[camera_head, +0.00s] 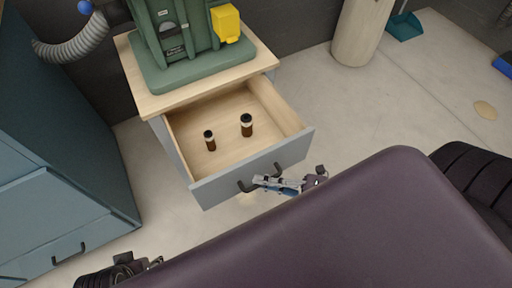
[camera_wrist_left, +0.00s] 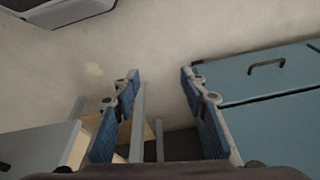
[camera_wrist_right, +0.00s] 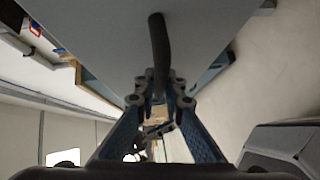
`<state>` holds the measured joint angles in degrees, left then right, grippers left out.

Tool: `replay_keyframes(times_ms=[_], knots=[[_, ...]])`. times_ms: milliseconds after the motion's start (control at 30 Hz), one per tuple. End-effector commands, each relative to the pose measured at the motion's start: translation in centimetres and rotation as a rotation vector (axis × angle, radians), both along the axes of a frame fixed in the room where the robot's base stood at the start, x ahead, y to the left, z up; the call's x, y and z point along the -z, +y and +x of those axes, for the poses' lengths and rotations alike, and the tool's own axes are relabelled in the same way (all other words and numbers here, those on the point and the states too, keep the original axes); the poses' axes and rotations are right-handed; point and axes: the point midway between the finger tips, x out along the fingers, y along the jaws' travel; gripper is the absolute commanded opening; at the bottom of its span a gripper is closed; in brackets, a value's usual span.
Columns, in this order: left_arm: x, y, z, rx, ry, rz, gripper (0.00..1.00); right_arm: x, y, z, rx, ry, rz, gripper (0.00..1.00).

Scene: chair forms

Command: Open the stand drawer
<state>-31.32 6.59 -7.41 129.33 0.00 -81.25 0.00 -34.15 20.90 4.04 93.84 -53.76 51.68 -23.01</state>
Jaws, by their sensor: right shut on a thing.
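The stand (camera_head: 150,100) has a light wood top, and its drawer (camera_head: 225,178) is pulled well out. The drawer front is grey, with a dark handle (camera_head: 246,186). Two small brown bottles (camera_head: 247,126) with dark caps stand inside. My right gripper (camera_head: 264,181) is at the handle. In the right wrist view, its fingers (camera_wrist_right: 160,92) are closed around the dark handle bar (camera_wrist_right: 158,45). My left gripper (camera_head: 150,263) is partly visible at the bottom left of the head view. In the left wrist view, its fingers (camera_wrist_left: 160,76) are apart with nothing between them.
A green machine (camera_head: 185,45) with a yellow part stands on the stand. A blue-grey cabinet (camera_head: 60,170) is at the left, with a grey hose above. A beige cylinder (camera_head: 360,30) and a teal dustpan (camera_head: 404,25) are at the back. Open floor lies right of the drawer.

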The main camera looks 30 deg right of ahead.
Motion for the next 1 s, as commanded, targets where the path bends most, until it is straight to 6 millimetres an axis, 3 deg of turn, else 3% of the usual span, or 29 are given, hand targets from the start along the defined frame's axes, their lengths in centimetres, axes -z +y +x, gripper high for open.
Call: replay_keyframes(times_ms=[300,767,800,933,1000], knots=[[1.8,-0.1,0.2,0.001,0.008,0.000,0.40,0.1,-0.2,-2.2,0.002,0.003,-0.002,0.00],[2.0,-0.1,0.2,0.001,0.010,0.000,0.40,0.1,-0.2,-2.4,0.002,0.001,-0.002,0.00],[2.0,-0.1,0.2,0.001,0.010,0.000,0.40,0.1,-0.2,-2.4,0.002,0.001,-0.002,0.13],[2.0,-0.1,0.2,0.001,0.010,0.000,0.40,0.1,-0.2,-2.4,0.002,0.001,-0.001,0.27],[2.0,-0.1,0.2,0.001,0.010,0.000,0.40,0.1,-0.1,-2.4,0.001,0.001,-0.001,0.27]])
